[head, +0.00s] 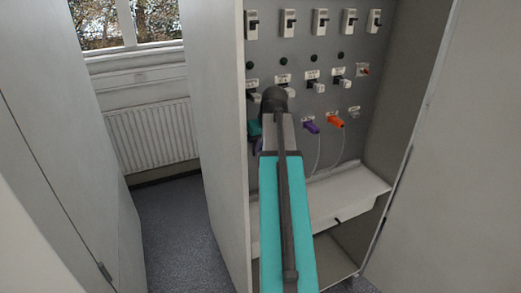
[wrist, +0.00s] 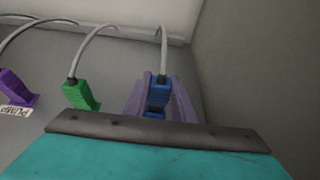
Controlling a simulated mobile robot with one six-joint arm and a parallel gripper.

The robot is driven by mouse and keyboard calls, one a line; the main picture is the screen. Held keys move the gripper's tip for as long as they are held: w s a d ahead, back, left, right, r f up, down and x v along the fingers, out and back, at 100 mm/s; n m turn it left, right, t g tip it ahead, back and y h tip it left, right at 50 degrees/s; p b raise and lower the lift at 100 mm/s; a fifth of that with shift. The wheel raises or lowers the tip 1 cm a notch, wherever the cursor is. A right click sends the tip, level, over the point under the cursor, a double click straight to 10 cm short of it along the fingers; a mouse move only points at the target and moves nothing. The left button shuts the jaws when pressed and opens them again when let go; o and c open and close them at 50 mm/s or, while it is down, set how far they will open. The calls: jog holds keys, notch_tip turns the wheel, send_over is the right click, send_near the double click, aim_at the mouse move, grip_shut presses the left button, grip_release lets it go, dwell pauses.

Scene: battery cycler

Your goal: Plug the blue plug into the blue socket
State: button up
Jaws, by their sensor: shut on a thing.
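The blue plug (wrist: 158,95) shows in the wrist view between the two purple fingers of my gripper (wrist: 160,104), which is shut on it. A grey cable runs up from the plug. A second small blue piece (wrist: 154,115) shows just below the plug, at the panel; it looks like the blue socket, mostly hidden by the plug and gripper. I cannot tell how far the plug is in. In the head view my gripper (head: 258,146) shows only in part at the cabinet's left side. My arm hides the plug and socket there.
A green plug (wrist: 81,95) and a purple plug (wrist: 15,87) sit beside the blue one. The purple plug (head: 311,126) and an orange plug (head: 336,121) also show in the head view. The cabinet's left wall (head: 222,130) is close to my gripper. A shelf (head: 345,188) lies below.

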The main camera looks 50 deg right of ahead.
jog(key=shift+w+d, duration=0.25)
jog(key=shift+w, duration=0.4)
jog(key=shift+w+d, duration=0.25)
jog(key=shift+w, duration=0.4)
dwell(2.8)
jog(key=o, duration=1)
jog(key=shift+c, duration=0.2)
jog(key=shift+s+r, duration=0.1)
jog(key=shift+r, duration=0.05)
jog(key=b+v, duration=0.5)
jog(key=v, duration=0.8)
jog(key=shift+r, duration=0.25)
jog(key=shift+s+a, duration=0.1)
jog(key=shift+s, duration=0.05)
